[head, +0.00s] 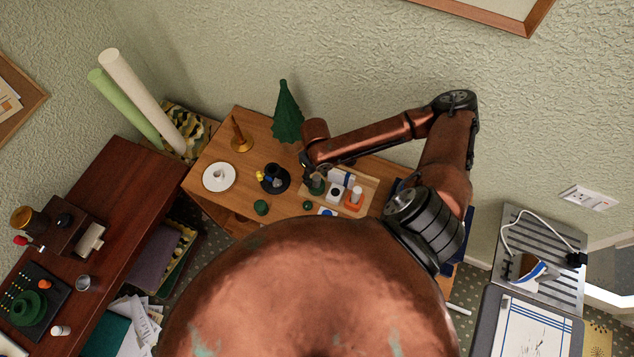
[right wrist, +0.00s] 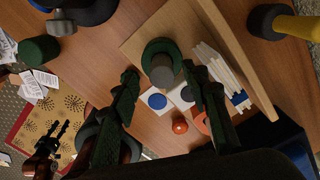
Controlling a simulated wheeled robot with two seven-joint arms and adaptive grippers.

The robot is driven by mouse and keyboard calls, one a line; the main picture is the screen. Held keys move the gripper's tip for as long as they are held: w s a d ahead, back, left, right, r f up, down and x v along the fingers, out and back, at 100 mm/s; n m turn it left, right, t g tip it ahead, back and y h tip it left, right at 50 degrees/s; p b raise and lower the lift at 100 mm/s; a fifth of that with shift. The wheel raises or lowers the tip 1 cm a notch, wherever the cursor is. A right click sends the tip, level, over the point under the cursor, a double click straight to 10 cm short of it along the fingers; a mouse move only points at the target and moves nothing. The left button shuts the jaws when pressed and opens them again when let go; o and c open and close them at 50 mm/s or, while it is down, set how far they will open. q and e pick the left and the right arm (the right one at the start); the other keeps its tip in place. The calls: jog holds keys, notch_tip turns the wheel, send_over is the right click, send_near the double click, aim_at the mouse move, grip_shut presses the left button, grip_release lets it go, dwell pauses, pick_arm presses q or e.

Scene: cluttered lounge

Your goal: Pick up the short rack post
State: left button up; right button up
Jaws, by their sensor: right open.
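A short grey post on a round green base (right wrist: 162,66) stands on a wooden board; I take it for the short rack post. In the head view the green base (head: 316,187) shows just below my right gripper (head: 311,178), partly hidden by it. In the right wrist view my right gripper (right wrist: 160,76) is open and empty, its two dark fingers on either side of the post in the picture. I cannot tell whether they touch it.
A black round stand (head: 274,180), green pot (head: 261,208), white plate (head: 219,177), brass post (head: 240,138) and green tree (head: 287,115) share the table.

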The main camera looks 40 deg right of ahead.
notch_tip(320, 180, down, 4)
jog(key=shift+d, duration=0.15)
jog(key=shift+c, duration=0.4)
grip_shut()
